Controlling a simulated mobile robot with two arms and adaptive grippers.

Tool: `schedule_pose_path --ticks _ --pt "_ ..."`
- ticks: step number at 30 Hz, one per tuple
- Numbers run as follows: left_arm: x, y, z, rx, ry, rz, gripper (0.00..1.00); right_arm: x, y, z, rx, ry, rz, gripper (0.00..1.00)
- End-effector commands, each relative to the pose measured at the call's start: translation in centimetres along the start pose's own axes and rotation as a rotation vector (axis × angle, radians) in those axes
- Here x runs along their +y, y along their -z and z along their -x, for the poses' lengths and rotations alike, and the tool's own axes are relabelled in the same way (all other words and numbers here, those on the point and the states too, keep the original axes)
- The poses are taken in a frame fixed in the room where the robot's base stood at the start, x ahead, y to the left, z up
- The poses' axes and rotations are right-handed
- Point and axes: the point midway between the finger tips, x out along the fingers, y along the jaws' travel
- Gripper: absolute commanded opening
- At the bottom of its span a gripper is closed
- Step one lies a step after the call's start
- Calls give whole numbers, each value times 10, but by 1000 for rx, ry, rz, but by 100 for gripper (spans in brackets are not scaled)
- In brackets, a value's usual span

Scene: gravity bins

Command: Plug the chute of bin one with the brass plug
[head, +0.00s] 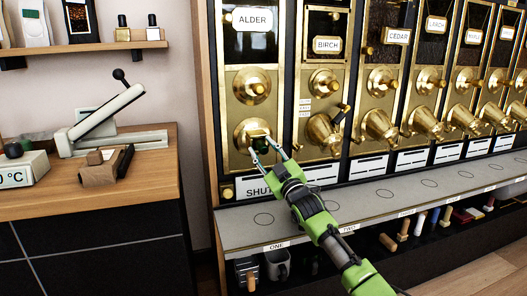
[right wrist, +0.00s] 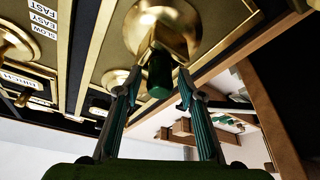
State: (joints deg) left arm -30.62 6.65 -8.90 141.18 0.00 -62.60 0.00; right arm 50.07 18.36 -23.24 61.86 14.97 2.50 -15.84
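Bin one, labelled ALDER (head: 252,19), is the leftmost brass-fronted bin. Its round brass chute (head: 243,131) is low on the front and fills the top of the right wrist view (right wrist: 185,18). A dark green stub (head: 259,141) sticks out of the chute mouth; it also shows in the right wrist view (right wrist: 159,75), with brass behind it. It looks like the grip of the brass plug, seated in the chute, though how deep is hidden. My right gripper (head: 269,145) is open, its fingers on either side of the stub with gaps visible (right wrist: 160,88). My left gripper is out of view.
A grey ledge (head: 300,222) with marked circles runs below the bins. Under it several tools and a mug (head: 277,264) stand on a shelf. A wooden counter (head: 150,190) at left holds a scale and a lever device (head: 110,125). Other bins continue to the right.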

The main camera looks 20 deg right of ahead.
Motion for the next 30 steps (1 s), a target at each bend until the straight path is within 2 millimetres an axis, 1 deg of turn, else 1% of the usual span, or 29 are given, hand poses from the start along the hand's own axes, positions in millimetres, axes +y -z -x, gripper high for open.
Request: schedule_pose_path --ticks 10,14,17,20,30 --pt "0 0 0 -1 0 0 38 0 0 1 -1 1 0 42" --pt "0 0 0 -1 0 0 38 -1 -1 6 -1 1 0 42" --pt "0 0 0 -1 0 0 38 -1 -2 16 -1 1 -1 42" --pt "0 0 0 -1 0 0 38 -1 -1 31 -1 1 0 42" --pt "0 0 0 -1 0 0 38 -1 -1 91 -1 1 1 42"
